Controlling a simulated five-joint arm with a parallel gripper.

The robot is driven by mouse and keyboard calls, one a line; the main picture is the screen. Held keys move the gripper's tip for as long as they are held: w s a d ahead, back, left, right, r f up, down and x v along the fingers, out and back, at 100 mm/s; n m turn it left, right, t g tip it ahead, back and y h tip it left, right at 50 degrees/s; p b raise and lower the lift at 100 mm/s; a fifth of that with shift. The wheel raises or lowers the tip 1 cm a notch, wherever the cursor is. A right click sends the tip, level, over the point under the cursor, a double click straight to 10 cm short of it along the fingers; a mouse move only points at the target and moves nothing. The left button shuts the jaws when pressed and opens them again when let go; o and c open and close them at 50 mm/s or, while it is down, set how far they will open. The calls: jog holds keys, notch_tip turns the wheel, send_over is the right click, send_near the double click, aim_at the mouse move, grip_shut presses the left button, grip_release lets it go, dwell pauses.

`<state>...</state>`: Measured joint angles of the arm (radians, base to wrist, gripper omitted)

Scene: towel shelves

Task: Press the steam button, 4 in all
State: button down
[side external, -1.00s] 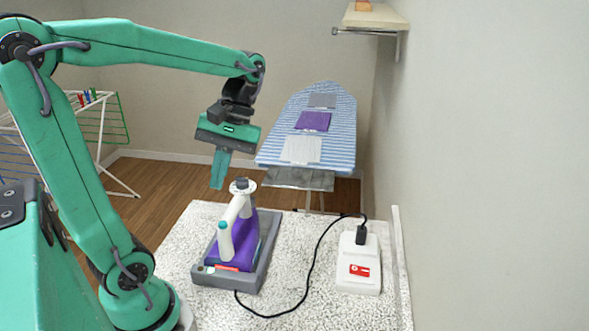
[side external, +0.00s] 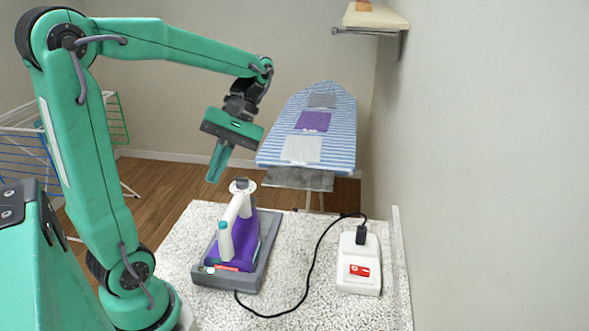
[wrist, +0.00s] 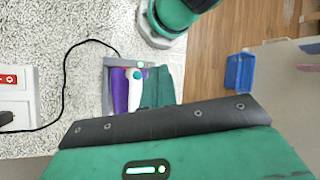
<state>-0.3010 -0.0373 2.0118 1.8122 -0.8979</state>
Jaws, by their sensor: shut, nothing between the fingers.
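The iron (side external: 243,240), purple and white, rests in a grey tray-like stand (side external: 224,280) on the speckled table. A teal button (side external: 223,225) caps the near end of its white handle; I cannot tell for sure that it is the steam button. My gripper (side external: 214,180) is shut and empty, tilted down, above and a little left of the iron, apart from it in the side view. In the wrist view my teal fingers (wrist: 157,90) lie beside the iron's handle (wrist: 133,92), with the teal button (wrist: 137,76) in sight.
An ironing board (side external: 335,115) with folded cloths is behind.

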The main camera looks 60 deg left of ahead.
aim_at(225, 221)
jog(key=shift+f, duration=4.2)
jog(key=shift+d+f, duration=0.1)
jog(key=shift+f, duration=0.8)
jog(key=shift+r, duration=0.1)
dwell(0.4)
jog(key=shift+r, duration=0.8)
jog(key=shift+r, duration=0.15)
jog(key=shift+r, duration=2.4)
